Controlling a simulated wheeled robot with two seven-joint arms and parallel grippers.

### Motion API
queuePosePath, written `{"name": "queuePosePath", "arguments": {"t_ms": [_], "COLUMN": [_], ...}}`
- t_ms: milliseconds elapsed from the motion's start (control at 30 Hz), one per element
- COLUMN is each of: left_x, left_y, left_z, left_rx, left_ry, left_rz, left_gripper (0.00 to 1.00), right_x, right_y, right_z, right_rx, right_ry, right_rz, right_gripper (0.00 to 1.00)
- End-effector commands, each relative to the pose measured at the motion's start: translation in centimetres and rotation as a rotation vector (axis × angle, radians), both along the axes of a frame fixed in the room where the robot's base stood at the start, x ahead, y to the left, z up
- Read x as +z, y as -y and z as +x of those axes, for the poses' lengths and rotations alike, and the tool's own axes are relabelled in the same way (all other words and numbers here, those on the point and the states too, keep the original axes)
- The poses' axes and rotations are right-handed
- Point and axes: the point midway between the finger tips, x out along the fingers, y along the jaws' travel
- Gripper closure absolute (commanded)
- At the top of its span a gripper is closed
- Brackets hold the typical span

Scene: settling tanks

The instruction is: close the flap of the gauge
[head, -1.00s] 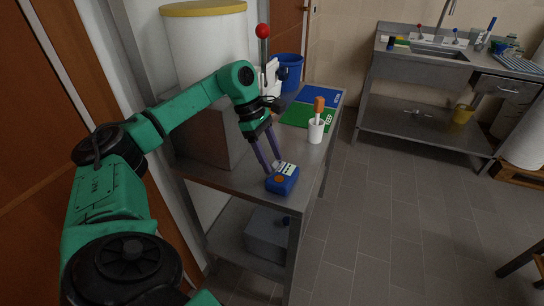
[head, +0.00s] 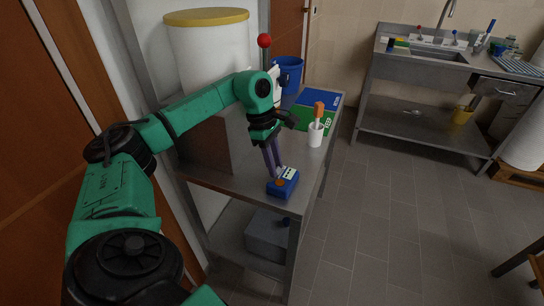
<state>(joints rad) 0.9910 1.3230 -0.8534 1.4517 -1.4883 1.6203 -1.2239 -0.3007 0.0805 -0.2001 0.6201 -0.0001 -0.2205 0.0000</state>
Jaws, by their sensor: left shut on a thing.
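The gauge (head: 283,184) is a small blue box with an orange round part and a pale panel on top. It sits on the near end of the grey metal bench, close to its right edge. My left gripper (head: 275,174) reaches down from above, its slim purple fingers close together at the gauge's far left edge. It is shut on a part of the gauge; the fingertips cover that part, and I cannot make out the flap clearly. My right gripper is not in view.
A white cup (head: 315,135) with an orange-handled tool stands farther back on the bench (head: 240,184). Behind are green and blue items (head: 319,97) and a blue bucket (head: 289,72). A large white drum (head: 208,55) with a yellow rim stands at left.

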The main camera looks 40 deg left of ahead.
Motion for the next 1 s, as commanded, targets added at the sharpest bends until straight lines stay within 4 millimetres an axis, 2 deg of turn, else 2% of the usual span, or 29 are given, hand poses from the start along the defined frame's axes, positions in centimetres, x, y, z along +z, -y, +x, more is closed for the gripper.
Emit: {"name": "queuePosePath", "arguments": {"t_ms": [33,100,400,700,1000], "left_x": [0.7,0.7,-0.3,-1.9,-2.8], "left_y": [0.4,0.8,2.5,3.7,4.2], "left_z": [0.1,0.2,0.6,1.0,1.1], "left_rx": [-0.006,-0.006,-0.005,-0.002,0.0], "left_ry": [-0.01,-0.023,-0.092,-0.157,-0.196], "left_rz": [0.031,0.084,0.352,0.601,0.75], "left_gripper": [1.0,1.0,1.0,1.0,1.0], "right_x": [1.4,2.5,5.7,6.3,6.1], "right_y": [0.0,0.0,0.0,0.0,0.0], "right_z": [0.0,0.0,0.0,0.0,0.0], "right_rx": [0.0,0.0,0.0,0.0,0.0], "right_ry": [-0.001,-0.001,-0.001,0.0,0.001], "right_rz": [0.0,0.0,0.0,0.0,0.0], "right_gripper": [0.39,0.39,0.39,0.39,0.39]}}
